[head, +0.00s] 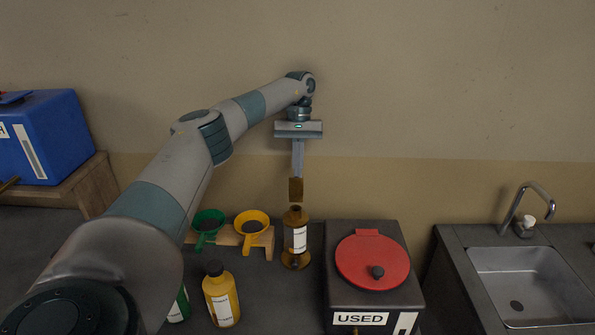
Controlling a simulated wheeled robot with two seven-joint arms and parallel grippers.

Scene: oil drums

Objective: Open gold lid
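A gold-brown bottle (296,262) with a white label stands upright on the dark counter, in the middle of the head view. Its top (296,213) is brown and gold; I cannot tell whether this is a lid or an open neck. My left gripper (296,198) points straight down just above the bottle top. Its fingers look closed together, with brown ends close over the bottle; no separate lid is clear between them. My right gripper is not in view.
A wooden stand (228,238) with a green funnel (208,222) and a yellow funnel (252,222) is left of the bottle. A yellow black-capped bottle (221,299) stands in front. A USED drum with red lid (372,261) and a sink (530,285) are right.

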